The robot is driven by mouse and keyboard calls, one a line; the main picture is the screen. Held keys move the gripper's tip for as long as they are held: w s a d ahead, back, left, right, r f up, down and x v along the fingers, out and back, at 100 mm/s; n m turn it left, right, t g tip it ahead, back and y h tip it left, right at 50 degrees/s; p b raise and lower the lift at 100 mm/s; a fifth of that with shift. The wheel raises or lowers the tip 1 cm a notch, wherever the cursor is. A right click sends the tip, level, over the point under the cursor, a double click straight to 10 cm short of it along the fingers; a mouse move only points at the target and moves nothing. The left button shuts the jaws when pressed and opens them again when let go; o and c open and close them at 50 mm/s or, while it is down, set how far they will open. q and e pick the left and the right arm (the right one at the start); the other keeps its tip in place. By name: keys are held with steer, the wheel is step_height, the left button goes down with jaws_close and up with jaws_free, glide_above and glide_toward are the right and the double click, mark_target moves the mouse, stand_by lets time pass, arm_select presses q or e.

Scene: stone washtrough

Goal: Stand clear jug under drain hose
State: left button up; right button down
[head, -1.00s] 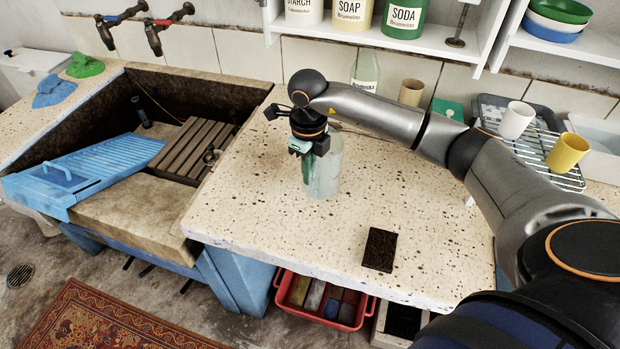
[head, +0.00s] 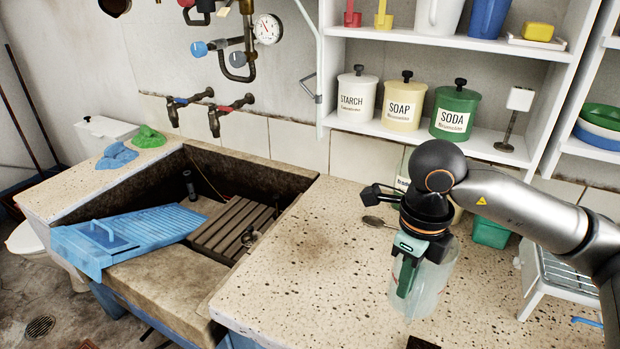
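The clear jug (head: 432,288), with a green handle, shows upright at the right, over the speckled stone worktop. My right gripper (head: 408,256) is shut on the jug's handle side. The jug looks larger and nearer than before, so it appears held above the worktop; its base is not clearly visible against the stone. My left gripper is out of view. I cannot make out the drain hose with certainty.
The stone trough (head: 160,309) lies to the left, with a blue washboard (head: 120,238) and a slatted wooden rack (head: 232,229). A spoon (head: 378,221) lies behind the gripper. A wire rack (head: 560,272) stands at the right. The worktop's middle is clear.

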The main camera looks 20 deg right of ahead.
steer(key=w+a+n+p, duration=0.1)
steer(key=a+n, duration=0.4)
steer(key=n, duration=1)
steer(key=w+a+f+n+p, duration=0.1)
steer(key=a+n, duration=0.3)
steer(key=n, duration=1.2)
steer(key=shift+w+a+p, duration=0.35)
steer(key=shift+w+p, duration=0.25)
steer(key=shift+p, duration=0.3)
